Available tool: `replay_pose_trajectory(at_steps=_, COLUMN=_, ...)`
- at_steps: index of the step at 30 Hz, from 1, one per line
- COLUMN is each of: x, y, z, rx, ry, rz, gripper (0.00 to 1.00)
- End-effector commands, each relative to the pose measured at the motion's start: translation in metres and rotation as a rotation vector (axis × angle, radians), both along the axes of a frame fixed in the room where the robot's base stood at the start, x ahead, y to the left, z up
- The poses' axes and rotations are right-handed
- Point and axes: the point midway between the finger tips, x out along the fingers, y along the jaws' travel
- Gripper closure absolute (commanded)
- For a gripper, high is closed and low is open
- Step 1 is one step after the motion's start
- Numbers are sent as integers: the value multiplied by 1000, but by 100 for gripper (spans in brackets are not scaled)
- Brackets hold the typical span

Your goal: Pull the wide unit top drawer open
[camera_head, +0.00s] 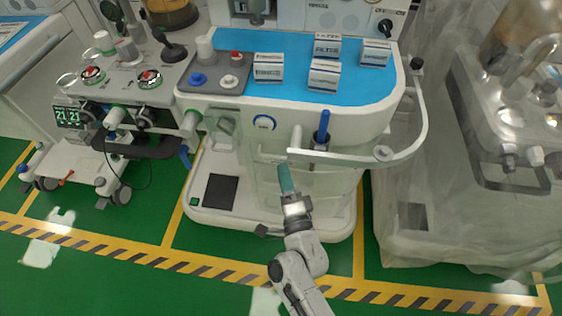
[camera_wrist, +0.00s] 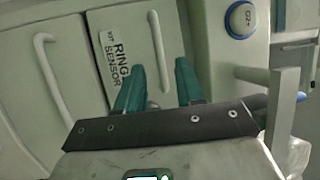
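The wide unit's top drawer (camera_wrist: 110,30) has a pale front with a "RING SENSOR" label and looks shut. It appears turned sideways in the wrist view. Its white bar handle (camera_wrist: 156,45) runs down into the gap between my gripper's two teal fingers (camera_wrist: 160,70). The fingers are apart, with a clear gap on both sides of the bar; I cannot tell how deep the bar sits between them. In the head view my gripper (camera_head: 284,176) is at the front of the cart, below its blue top, and hides part of the drawer front.
A lower drawer with its own handle (camera_wrist: 48,75) lies to the left in the wrist view. A round blue O2+ port (camera_wrist: 240,18) is to the right. A curved white rail (camera_head: 385,157) juts out above right of my gripper. Several boxes stand on the blue top (camera_head: 355,88).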

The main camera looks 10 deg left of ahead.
Motion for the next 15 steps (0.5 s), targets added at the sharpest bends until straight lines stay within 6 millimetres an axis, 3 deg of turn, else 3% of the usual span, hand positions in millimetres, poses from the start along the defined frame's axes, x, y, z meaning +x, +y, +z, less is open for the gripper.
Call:
replay_pose_trajectory(at_steps=6, x=30, y=11, z=5, rx=0, ry=0, rz=0, gripper=63)
replay_pose_trajectory(at_steps=15, x=41, y=15, z=7, rx=-2, ry=2, rz=0, gripper=63)
